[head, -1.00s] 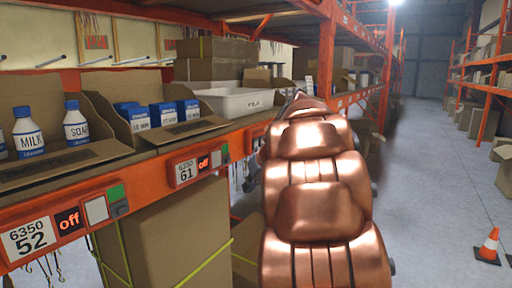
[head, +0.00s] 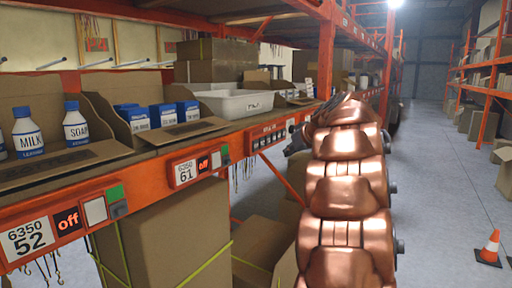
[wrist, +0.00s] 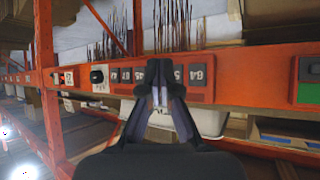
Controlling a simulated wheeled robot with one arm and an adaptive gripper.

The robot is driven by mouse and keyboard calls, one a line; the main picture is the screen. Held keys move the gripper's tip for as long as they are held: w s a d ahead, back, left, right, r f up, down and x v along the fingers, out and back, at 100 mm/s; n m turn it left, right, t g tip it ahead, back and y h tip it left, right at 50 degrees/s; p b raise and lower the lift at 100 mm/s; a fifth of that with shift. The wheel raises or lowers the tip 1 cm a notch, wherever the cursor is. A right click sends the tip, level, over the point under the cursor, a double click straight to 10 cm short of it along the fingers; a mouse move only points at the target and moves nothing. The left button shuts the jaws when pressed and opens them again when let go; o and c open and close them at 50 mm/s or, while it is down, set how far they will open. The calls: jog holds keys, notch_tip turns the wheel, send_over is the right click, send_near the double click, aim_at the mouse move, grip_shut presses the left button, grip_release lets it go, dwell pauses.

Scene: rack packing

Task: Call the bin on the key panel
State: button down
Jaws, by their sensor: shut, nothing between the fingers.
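The key panel (head: 268,138) is a row of small dark keys on the orange shelf beam, in the middle of the head view. In the wrist view the panel (wrist: 196,72) appears turned over, with numbers on its keys. My gripper (wrist: 160,100) is shut and empty; its fingers overlap the middle of the panel in that view and hide some keys. In the head view my gripper (head: 293,147) is just right of the panel. I cannot tell whether it touches a key. A white bin (head: 235,104) with a label stands on the shelf above the panel.
Displays 52 (head: 28,238) and 61 (head: 186,172) read "off" on the beam. Open boxes with bottles (head: 76,127) and blue cartons (head: 163,115) stand on the shelf. Cardboard boxes (head: 170,235) sit below.

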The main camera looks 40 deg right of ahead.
aim_at(258, 150)
jog(key=w+a+p, duration=0.2)
jog(key=w+p, duration=0.2)
jog(key=w, duration=0.4)
jog(key=shift+w+a, duration=0.15)
jog(key=shift+a, duration=0.15)
dwell(1.3)
jog(key=shift+w+a, duration=0.15)
jog(key=shift+w, duration=0.3)
jog(key=shift+w+a, duration=0.1)
jog(key=shift+w, duration=0.25)
dwell(0.8)
jog(key=shift+s, duration=0.15)
jog(key=shift+s+d+b, duration=0.25)
jog(key=shift+s+b, duration=0.4)
jog(key=shift+b, duration=0.05)
